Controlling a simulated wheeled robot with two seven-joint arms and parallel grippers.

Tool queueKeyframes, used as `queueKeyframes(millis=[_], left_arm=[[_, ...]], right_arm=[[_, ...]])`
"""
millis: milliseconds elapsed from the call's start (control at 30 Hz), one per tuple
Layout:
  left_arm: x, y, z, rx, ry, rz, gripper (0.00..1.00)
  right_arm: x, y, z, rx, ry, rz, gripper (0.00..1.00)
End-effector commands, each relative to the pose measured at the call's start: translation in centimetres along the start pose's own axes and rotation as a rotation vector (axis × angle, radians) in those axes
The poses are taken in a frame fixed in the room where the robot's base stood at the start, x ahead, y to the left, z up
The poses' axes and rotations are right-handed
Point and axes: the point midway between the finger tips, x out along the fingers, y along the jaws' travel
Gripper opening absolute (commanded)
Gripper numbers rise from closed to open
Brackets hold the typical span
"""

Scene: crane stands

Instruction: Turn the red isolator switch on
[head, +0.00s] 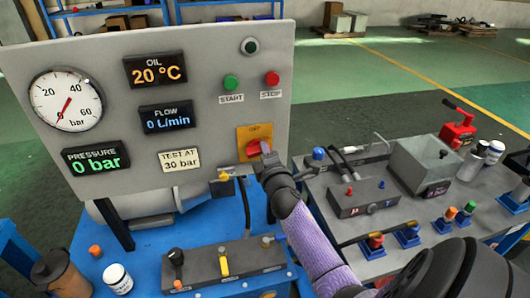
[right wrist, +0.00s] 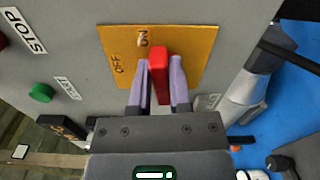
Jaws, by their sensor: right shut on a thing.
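The red isolator switch (head: 254,148) sits on an orange plate (head: 243,135) at the lower right of the grey panel. In the right wrist view its red handle (right wrist: 159,70) stands between the two purple fingers of my right gripper (right wrist: 158,98), which is shut on it. The plate carries OFF at the left and ON at the top in that view. The handle's upper end is close to the ON mark; its exact angle is hard to judge. In the head view my right gripper (head: 264,162) partly hides the switch. My left gripper is not in view.
Green START (head: 231,83) and red STOP (head: 272,78) buttons are above the switch. A lever box (head: 222,267) stands below on the blue bench. A grey bench (head: 312,190) with valves and a metal box is at the right. The pressure display reads 0 bar.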

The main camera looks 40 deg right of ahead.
Motion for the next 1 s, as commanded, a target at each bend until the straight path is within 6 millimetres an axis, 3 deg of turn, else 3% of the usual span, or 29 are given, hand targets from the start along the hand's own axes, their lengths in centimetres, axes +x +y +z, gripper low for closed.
queueKeyframes(millis=[400, 900, 933, 1000], left_arm=[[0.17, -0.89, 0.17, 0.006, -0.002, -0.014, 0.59], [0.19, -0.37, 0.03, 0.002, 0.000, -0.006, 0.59], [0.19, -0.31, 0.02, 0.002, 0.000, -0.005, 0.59], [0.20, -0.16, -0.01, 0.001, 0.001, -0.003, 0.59]], right_arm=[[-0.04, -0.43, -0.04, 0.145, 0.000, -0.004, 0.00], [-0.05, -0.48, -0.06, 0.160, 0.000, -0.005, 0.00], [-0.05, -0.48, -0.06, 0.160, 0.000, -0.005, 0.28], [-0.05, -0.45, -0.06, 0.159, 0.000, -0.005, 0.42]])
